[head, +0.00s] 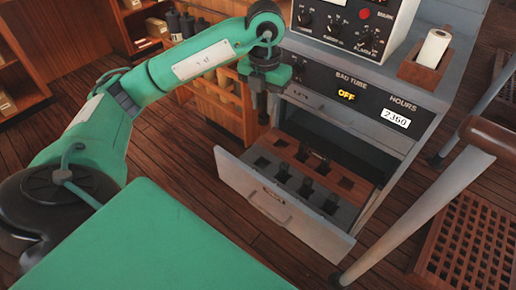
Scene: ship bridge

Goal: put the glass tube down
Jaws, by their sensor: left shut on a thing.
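My left gripper (262,110) points down beside the upper left of the cabinet, above and behind the open drawer's left end. It is shut on the glass tube, which is too small and dark to make out between the fingers. The open drawer (285,214) has a pale front with a handle. Several sockets look empty; one at the back of the brown block looks dark and I cannot tell what is there. My right gripper is not in view.
The grey cabinet (410,95) carries a "BAD TUBE" panel reading OFF and an hours counter (395,118). On top are an instrument box (345,22) and a paper roll in a wooden holder (424,68). A grey rail (415,215) slants by the drawer's right. Wooden shelves stand behind.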

